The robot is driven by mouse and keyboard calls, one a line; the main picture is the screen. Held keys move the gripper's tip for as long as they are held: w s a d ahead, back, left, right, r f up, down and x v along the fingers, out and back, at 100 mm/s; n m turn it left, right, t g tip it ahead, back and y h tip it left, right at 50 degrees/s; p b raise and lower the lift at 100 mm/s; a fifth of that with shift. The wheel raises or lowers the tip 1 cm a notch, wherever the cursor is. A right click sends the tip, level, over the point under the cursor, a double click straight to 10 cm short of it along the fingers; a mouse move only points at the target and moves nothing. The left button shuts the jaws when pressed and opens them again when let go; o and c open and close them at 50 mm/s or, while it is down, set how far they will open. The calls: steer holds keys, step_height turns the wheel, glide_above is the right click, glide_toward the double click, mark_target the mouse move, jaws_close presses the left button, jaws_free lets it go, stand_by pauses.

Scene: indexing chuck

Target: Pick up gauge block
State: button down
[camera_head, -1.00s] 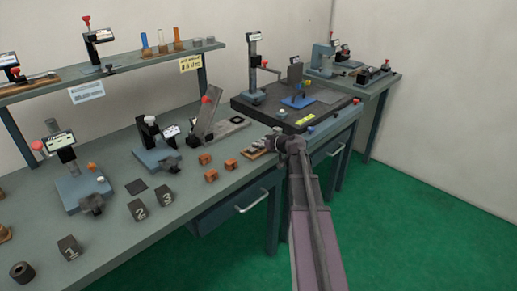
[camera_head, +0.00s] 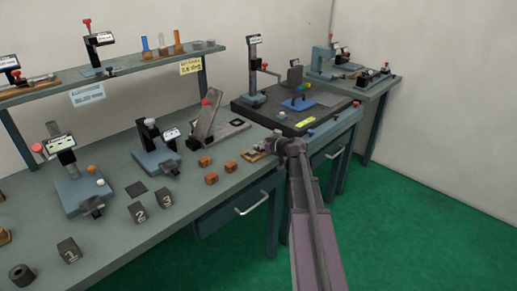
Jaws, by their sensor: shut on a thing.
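A small wooden tray (camera_head: 252,157) holding pale metal blocks lies near the front right edge of the bench. My gripper (camera_head: 276,143) is at the right end of this tray, low over the bench. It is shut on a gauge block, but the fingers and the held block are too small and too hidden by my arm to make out. I cannot tell whether the block is clear of the tray.
Several orange cubes (camera_head: 211,178) sit left of the tray. Dark cubes numbered 1, 2 and 3 (camera_head: 165,197) stand further left. A dark surface plate (camera_head: 330,112) with a height gauge (camera_head: 253,65) is behind and right of my gripper. Angled fixture (camera_head: 207,125) stands behind.

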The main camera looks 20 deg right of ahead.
mark_target(260, 144)
step_height(260, 144, up, 3)
steer(key=p, duration=0.3)
steer(key=shift+r, duration=0.2)
steer(key=s+d+r+p, duration=0.1)
steer(key=s+d+p, duration=0.1)
steer(key=s, duration=1.4)
steer(key=shift+d+r, duration=0.3)
steer(key=shift+w, duration=0.25)
stand_by(0.6)
step_height(260, 144, up, 6)
steer(key=p, duration=0.6)
steer(key=shift+r+p, duration=0.25)
steer(key=shift+p, duration=0.05)
stand_by(0.4)
